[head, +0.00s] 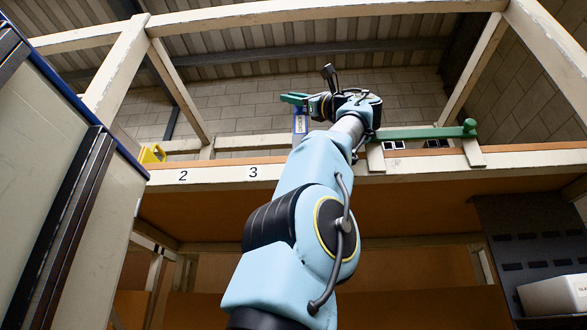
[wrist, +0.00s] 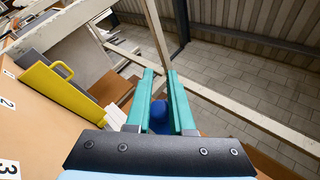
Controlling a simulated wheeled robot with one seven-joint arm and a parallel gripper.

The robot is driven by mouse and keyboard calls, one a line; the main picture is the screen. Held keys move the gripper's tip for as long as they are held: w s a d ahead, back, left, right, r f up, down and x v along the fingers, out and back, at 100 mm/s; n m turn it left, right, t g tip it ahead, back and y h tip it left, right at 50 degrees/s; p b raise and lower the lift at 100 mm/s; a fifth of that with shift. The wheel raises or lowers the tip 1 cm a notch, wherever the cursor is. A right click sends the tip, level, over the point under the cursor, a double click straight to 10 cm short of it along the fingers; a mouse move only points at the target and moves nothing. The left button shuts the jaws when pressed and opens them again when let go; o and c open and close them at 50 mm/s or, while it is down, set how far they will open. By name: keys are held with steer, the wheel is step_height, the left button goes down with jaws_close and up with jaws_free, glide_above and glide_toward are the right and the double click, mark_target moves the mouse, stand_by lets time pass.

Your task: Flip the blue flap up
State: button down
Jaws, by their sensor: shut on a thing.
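The blue flap (head: 300,125) shows in the head view as a small upright blue piece with a pale label, just below my gripper at the shelf's edge. My gripper (head: 294,98) has green fingers and is above the shelf edge, near the number 3. In the wrist view a rounded blue part (wrist: 158,115) sits between the fingers of my gripper (wrist: 160,76), which are shut on it. It looks like the knob of the blue flap. The rest of the flap is hidden behind the fingers and the black gripper body.
A yellow flap (wrist: 60,88) with a handle stands left of my gripper; it also shows in the head view (head: 152,154). A green bar (head: 420,133) with a round knob lies to the right. Pale frame posts (head: 118,68) and a grey cabinet (head: 50,190) stand left.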

steer(key=shift+a+f+g, duration=0.2)
steer(key=shift+a+g, duration=0.05)
steer(key=shift+g, duration=0.05)
steer(key=c, duration=0.7)
jaws_free()
steer(key=shift+r, duration=0.1)
steer(key=shift+b+v, duration=2.4)
steer(key=shift+v, duration=3)
steer(key=shift+s, duration=0.1)
